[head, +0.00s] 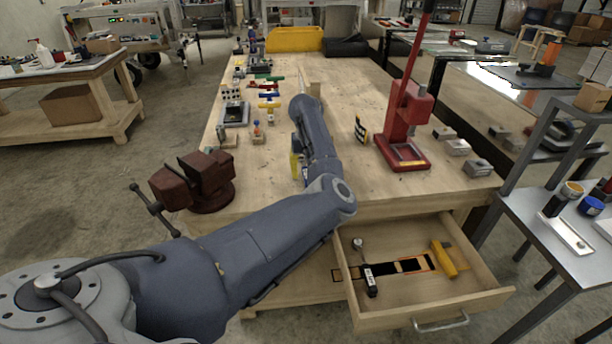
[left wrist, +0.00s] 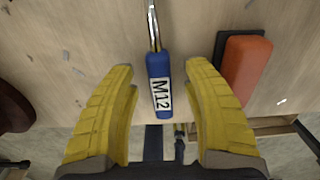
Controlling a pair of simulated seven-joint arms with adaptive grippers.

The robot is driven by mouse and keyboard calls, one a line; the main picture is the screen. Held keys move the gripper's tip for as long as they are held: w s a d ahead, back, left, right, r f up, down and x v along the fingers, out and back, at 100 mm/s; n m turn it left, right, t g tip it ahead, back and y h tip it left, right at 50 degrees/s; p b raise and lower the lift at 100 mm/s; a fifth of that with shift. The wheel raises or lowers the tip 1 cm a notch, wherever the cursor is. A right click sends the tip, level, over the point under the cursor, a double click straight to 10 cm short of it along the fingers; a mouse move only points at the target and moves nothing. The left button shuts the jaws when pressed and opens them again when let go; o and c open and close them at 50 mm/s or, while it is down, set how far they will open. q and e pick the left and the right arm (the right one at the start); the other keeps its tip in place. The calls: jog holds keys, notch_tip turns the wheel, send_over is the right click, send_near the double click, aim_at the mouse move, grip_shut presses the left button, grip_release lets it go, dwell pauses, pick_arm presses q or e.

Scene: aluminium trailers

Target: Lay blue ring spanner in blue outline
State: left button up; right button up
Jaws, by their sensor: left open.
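The blue ring spanner (left wrist: 158,85) shows in the left wrist view, with a blue handle labelled M12 and a metal shaft running up out of frame. It lies on the wooden bench top. My left gripper (left wrist: 160,78), with yellow fingers, is open, one finger on each side of the handle, with gaps to both. In the head view my left gripper (head: 296,166) is over the near part of the bench, mostly hidden by my arm, which also hides the spanner. The open drawer (head: 470,297) has dark and orange-edged outlines; I cannot make out a blue one.
In the drawer lie a black-handled spanner (head: 370,278) and a yellow-handled thing (head: 443,259). A dark red vise (head: 205,182) and a red press (head: 402,120) stand on the bench. An orange-and-black object (left wrist: 246,70) lies right of the spanner.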

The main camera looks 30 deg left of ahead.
pick_arm(q)
grip_shut()
dwell(0.3)
dwell(0.3)
